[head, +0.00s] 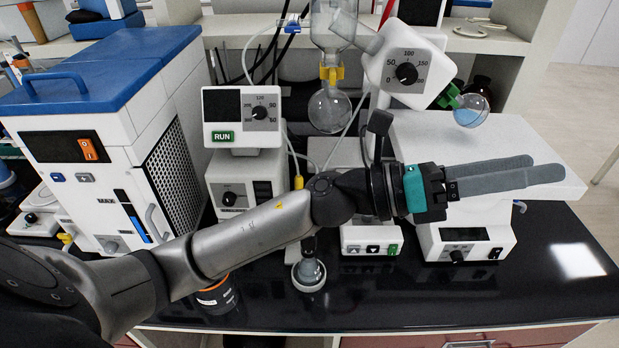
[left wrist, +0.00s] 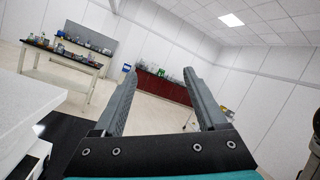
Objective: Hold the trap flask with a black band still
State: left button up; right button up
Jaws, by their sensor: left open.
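My left gripper (head: 547,167) reaches across the bench to the right, in front of a rotary evaporator. Its two grey fingers are apart. In the left wrist view the fingers (left wrist: 160,75) are also apart, with nothing between them. A small round glass flask (head: 309,272) stands in a white ring on the black bench, below my forearm. Its upper part is partly hidden by my arm, and I cannot tell whether it has a black band. My gripper is well to the right of it and higher, not touching it. My right gripper is not in view.
A blue-topped white chiller (head: 100,110) stands at left. A RUN control box (head: 242,118) and a clear round flask (head: 329,110) with a yellow clip are behind my arm. A flask with blue liquid (head: 468,112) hangs at right. The front right of the black bench (head: 530,285) is clear.

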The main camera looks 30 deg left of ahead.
pick_arm(q)
notch_tip(320, 180, down, 4)
jog(key=s+d+m+g+y, duration=0.2)
jog(key=s+m+g, duration=0.1)
jog(key=m+g, duration=0.5)
jog(key=m+y, duration=1)
jog(key=y, duration=0.8)
send_over(309, 245)
jog(key=w, duration=0.2)
notch_tip(309, 245, down, 10)
jog(key=shift+g, duration=0.4)
jog(key=f, duration=0.5)
jog(key=f+p, duration=0.1)
jog(key=f, duration=0.4)
jog(key=a+f+p, duration=0.1)
jog(key=f, duration=0.4)
jog(key=shift+s, duration=0.3)
